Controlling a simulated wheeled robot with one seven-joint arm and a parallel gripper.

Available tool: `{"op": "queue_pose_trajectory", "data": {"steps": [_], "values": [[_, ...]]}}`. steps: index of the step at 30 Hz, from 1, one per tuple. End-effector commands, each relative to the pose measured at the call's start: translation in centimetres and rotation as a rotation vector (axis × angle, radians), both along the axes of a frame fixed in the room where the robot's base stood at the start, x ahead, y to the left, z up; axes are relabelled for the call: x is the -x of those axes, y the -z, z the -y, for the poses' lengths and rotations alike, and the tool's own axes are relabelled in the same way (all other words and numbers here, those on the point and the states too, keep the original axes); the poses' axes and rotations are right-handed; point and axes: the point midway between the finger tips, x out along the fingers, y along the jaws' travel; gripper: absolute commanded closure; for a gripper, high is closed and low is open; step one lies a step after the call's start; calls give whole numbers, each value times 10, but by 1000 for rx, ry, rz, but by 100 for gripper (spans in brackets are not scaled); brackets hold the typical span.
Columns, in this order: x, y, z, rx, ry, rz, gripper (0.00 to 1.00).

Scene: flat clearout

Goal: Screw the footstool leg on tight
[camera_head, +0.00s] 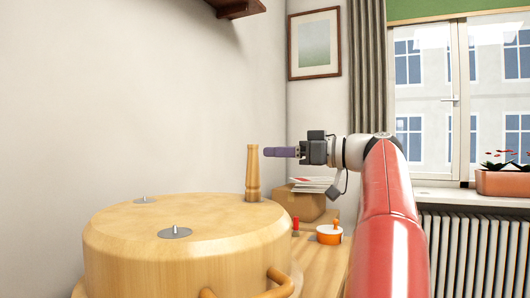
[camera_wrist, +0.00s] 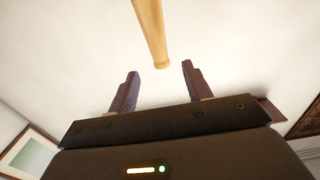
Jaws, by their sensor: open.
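The round wooden footstool (camera_head: 185,245) lies upside down, with two metal plates with short studs (camera_head: 175,232) bare on its top. A turned wooden footstool leg (camera_head: 252,172) stands upright at its back right edge; its foot joint is too small to judge. My gripper (camera_head: 267,152) is level, pointing left, its purple fingers just right of the leg's upper end with a small gap. In the wrist view, my gripper (camera_wrist: 160,70) is open and empty, and the leg (camera_wrist: 150,32) shows ahead, its end between the two fingertips in the picture.
A cardboard box (camera_head: 302,205) with papers on top stands behind the footstool, below my gripper. An orange pot (camera_head: 329,236) and a small red object (camera_head: 295,224) are on the wooden surface (camera_head: 318,265). A wall shelf (camera_head: 238,8) hangs above. Air around the leg's upper part looks clear.

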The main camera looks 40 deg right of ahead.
Motion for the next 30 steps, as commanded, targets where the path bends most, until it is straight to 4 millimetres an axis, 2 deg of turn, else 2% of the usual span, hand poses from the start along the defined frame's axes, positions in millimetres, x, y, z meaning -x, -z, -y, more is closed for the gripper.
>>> {"op": "queue_pose_trajectory", "data": {"steps": [15,27,30], "values": [[-63,-1,-26,-2,-2,-1,50],[-70,0,-29,0,0,0,50],[-70,0,-29,0,0,0,64]]}}
